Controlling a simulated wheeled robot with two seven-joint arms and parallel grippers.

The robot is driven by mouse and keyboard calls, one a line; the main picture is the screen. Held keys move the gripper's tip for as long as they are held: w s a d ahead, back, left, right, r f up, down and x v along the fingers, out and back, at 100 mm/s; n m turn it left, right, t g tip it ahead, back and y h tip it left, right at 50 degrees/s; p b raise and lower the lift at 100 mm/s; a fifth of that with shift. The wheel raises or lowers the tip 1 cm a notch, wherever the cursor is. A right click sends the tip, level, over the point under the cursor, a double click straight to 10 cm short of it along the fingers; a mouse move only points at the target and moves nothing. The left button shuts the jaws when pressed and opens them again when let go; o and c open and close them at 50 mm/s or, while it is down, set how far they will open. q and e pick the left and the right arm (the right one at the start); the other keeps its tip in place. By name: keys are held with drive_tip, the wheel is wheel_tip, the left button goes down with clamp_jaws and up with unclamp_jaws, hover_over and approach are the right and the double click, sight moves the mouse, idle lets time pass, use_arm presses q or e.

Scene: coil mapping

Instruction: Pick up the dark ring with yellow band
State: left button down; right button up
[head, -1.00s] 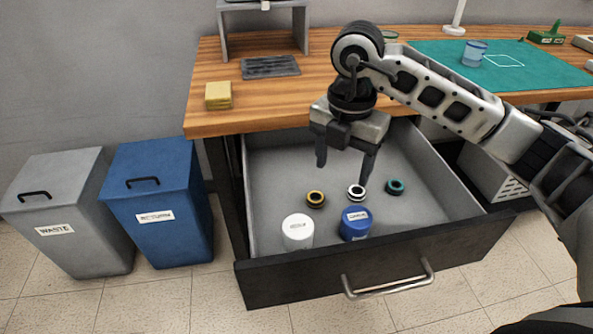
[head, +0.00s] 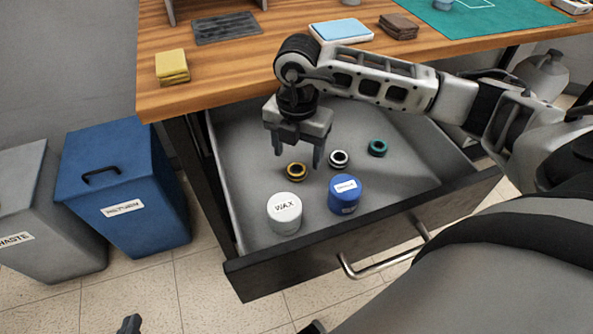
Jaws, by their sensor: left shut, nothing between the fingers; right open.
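The dark ring with yellow band (head: 296,171) lies flat on the floor of the open drawer (head: 400,160), left of two other rings. My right gripper (head: 297,158) points down over it, open and empty, with its fingers apart on either side of the ring as seen from here. I cannot tell how much height is left between the fingertips and the ring. Only a dark tip of my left gripper (head: 130,325) shows at the bottom edge, shut and away from the drawer.
A white-banded ring (head: 338,159) and a teal ring (head: 377,147) lie to the right. A white wax jar (head: 285,212) and a blue jar (head: 344,194) stand nearer the drawer front. The wooden desktop (head: 220,75) overhangs the drawer's back. Blue (head: 125,190) and grey (head: 40,220) bins stand left.

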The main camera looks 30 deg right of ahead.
sight(296, 165)
drive_tip(key=f, duration=0.5)
drive_tip(key=shift+w, duration=0.2)
drive_tip(key=c, duration=1.1)
drive_tip(key=shift+r, duration=0.15)
